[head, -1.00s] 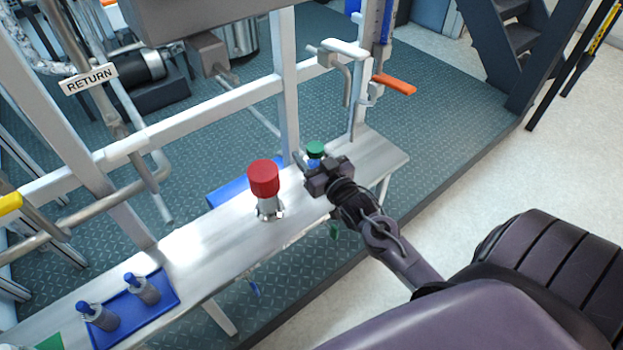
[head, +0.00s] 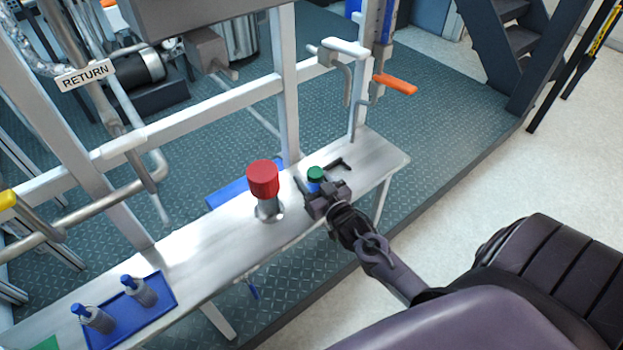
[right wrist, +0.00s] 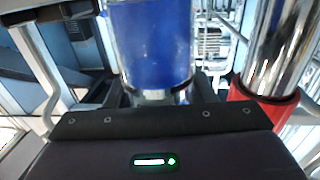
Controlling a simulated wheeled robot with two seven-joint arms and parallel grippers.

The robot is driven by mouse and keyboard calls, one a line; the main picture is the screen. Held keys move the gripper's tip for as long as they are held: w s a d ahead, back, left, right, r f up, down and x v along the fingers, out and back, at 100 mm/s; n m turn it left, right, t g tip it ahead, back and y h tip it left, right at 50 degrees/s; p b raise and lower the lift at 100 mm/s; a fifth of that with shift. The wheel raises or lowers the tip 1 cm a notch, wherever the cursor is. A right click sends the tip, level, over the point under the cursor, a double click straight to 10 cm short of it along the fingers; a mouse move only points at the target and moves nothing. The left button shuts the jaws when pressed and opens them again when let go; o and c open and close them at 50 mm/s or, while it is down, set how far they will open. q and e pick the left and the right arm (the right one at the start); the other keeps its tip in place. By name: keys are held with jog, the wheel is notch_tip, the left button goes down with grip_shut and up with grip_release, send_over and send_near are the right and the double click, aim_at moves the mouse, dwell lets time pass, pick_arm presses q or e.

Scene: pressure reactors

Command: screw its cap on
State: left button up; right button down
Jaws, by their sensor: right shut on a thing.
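My right gripper (head: 316,190) is shut on a small blue cylinder (head: 314,186) with a green top (head: 316,174), over the right part of the metal bench. In the right wrist view the blue body (right wrist: 150,40) fills the space before the gripper, with a clear or silvery band at its lower end. Its green top is hidden there. I cannot tell how far it is above the bench. A large red cap-like cylinder (head: 263,179) sits on a silver metal neck (head: 269,209) to the left. My left gripper is out of view.
A black bracket (head: 341,164) lies on the bench (head: 215,240) behind the gripper. A blue tray (head: 165,306) with two grey, blue-topped bottles stands at the left. A white frame post (head: 287,90) and an orange-handled valve (head: 394,84) stand behind. The bench's right end is bare.

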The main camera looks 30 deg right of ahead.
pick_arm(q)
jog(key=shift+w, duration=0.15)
pick_arm(e)
jog(key=shift+r, duration=0.1)
jog(key=c, duration=0.8)
grip_release()
jog(key=shift+f, duration=0.2)
jog(key=shift+c, duration=0.2)
jog(key=shift+o, duration=1.1)
jog(key=shift+r, duration=0.25)
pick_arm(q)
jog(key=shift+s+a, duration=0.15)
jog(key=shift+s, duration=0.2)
pick_arm(e)
jog(key=s, duration=1.2)
jog(key=shift+a, duration=0.3)
jog(key=shift+f, duration=0.1)
